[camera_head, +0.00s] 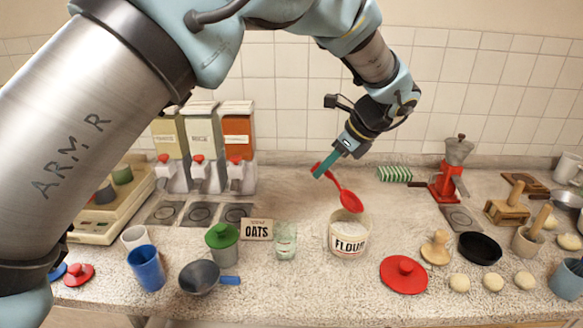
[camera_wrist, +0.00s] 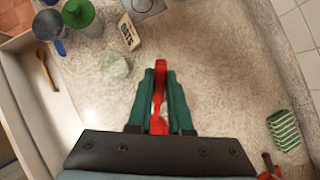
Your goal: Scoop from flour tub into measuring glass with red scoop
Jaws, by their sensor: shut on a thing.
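My gripper (camera_head: 322,170) is shut on the handle of the red scoop (camera_head: 351,202). The scoop slants down to the right, and its bowl is at or just above the rim of the flour tub (camera_head: 349,244), a pale tub labelled FLOUR. I cannot tell whether the bowl holds flour. The clear measuring glass (camera_head: 286,241) stands on the counter left of the tub; it shows faintly in the wrist view (camera_wrist: 115,68). In the wrist view the red handle (camera_wrist: 160,90) lies between my green fingers (camera_wrist: 160,78), and the tub is hidden.
An OATS sign (camera_head: 257,230) and green-lidded jar (camera_head: 221,243) stand left of the glass. A grey pan (camera_head: 200,278) and blue cup (camera_head: 146,268) are farther left. A red lid (camera_head: 404,275) lies right of the tub. A green striped sponge (camera_head: 394,174) lies behind.

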